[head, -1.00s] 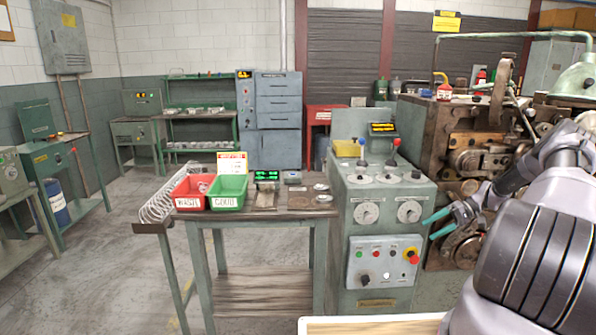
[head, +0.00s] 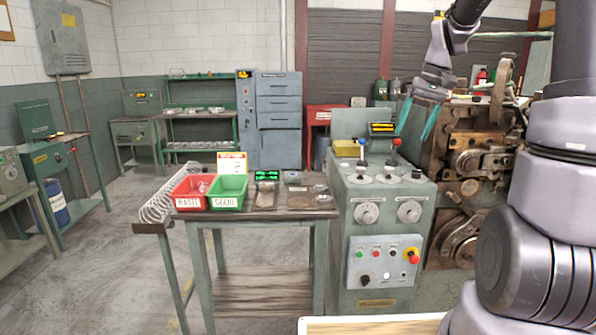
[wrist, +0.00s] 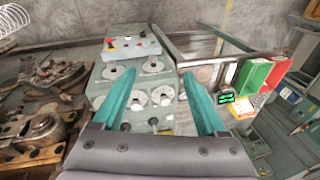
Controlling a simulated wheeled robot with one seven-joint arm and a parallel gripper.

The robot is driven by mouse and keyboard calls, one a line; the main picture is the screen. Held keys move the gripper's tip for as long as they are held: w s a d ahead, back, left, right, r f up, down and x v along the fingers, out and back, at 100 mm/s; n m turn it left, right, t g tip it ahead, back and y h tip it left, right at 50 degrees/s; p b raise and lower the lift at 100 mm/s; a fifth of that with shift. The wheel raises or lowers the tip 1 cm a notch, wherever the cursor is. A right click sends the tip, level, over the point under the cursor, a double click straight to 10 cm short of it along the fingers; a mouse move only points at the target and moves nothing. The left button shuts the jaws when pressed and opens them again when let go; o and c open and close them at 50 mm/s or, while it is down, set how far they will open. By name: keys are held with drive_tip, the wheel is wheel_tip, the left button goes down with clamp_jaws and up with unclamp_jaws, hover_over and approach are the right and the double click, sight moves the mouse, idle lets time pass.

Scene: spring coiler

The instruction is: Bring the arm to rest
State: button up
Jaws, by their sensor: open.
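My gripper (head: 418,118) hangs at the upper right in the head view, raised above the right side of the green control cabinet (head: 345,240) and in front of the coiler machine (head: 470,160). Its two teal fingers are apart and nothing is between them. In the wrist view my gripper (wrist: 168,100) is also open and empty, with the cabinet's dials (wrist: 140,100) showing beyond the fingers. My arm is bent, its upper links at the right edge of the head view.
A workbench (head: 262,213) left of the cabinet holds a red bin (head: 192,202), a green bin (head: 226,202) and a green-lit display (head: 267,175). A wire spring (head: 155,210) lies at its left end. The floor at left (head: 110,270) is clear.

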drive_tip(key=s+a+r+m+t, duration=0.1)
drive_tip(key=s+r+t, duration=0.1)
drive_tip(key=s, duration=0.5)
drive_tip(key=s+a+r+m+t, duration=0.1)
drive_tip(key=s+a+r+t, duration=0.1)
drive_tip(key=s, duration=0.5)
drive_tip(key=s+a+r+m+t, duration=0.1)
drive_tip(key=s+a+r, duration=0.1)
drive_tip(key=s, duration=0.6)
drive_tip(key=shift+a+r+t, duration=0.25)
drive_tip(key=shift+r+t, duration=0.15)
drive_tip(key=shift+r, duration=0.3)
drive_tip(key=shift+w, duration=0.1)
